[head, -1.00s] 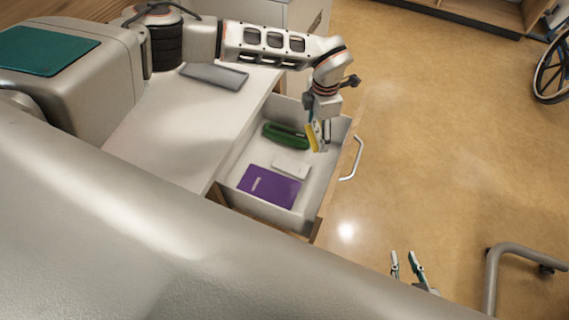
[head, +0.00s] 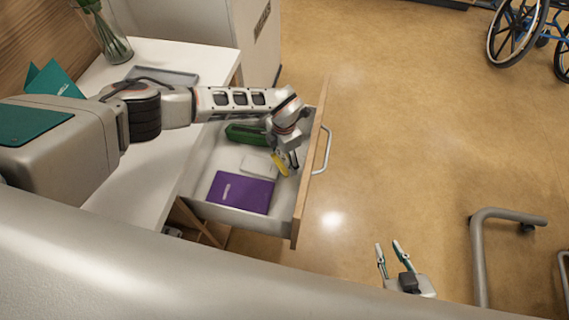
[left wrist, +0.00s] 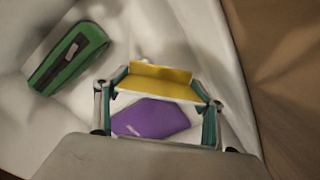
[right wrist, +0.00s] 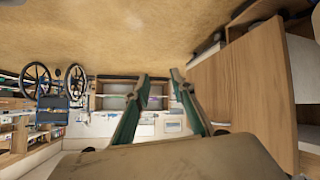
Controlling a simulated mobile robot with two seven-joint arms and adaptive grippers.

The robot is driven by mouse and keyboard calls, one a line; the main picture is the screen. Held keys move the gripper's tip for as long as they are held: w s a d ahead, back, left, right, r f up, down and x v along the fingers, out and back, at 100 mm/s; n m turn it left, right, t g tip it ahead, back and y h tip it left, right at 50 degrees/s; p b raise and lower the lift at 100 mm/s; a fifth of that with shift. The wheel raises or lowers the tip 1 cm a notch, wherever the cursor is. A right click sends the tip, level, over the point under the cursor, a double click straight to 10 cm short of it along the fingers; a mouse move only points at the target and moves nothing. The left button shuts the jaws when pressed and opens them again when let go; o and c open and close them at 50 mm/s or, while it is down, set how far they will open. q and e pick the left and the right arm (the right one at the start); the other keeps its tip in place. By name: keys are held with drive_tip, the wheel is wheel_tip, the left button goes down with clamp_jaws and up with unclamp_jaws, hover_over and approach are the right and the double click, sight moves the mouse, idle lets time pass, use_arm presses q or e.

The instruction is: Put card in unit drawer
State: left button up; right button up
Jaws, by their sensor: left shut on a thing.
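The unit drawer (head: 205,208) stands pulled open below the white top. My left gripper (head: 286,160) is inside the drawer's outline, near the front panel, shut on a yellow card (head: 279,166). In the left wrist view the card (left wrist: 155,82) spans the fingertips and looks creased or folded. A purple booklet (head: 240,192) lies on the drawer floor to the left, and a flat white item (head: 258,165) lies beside the gripper. Whether the card touches the floor I cannot tell. My right gripper (head: 391,248) is open and empty, away from the drawer over the floor.
A green case (head: 247,134) lies at the drawer's far end, partly behind my left arm. The top carries a grey tray (head: 163,76), a glass vase (head: 112,40) and a teal folded card (head: 55,82). A metal rail (head: 478,255) and wheelchair (head: 515,35) stand right.

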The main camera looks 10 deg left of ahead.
sight(284, 163)
use_arm(q)
drive_tip(key=shift+f, duration=0.2)
wheel_tip(284, 163, down, 4)
drive_tip(key=shift+s+r+b, duration=0.15)
drive_tip(key=shift+r+b, duration=0.05)
drive_tip(key=shift+b, duration=0.45)
drive_tip(key=shift+f, duration=0.35)
drive_tip(key=shift+w+r, duration=0.2)
drive_tip(key=shift+f, duration=0.25)
drive_tip(key=o, duration=1)
use_arm(e)
drive_tip(key=shift+w+a+f, duration=0.1)
drive_tip(key=shift+w+a, duration=0.1)
drive_tip(key=shift+s, duration=0.1)
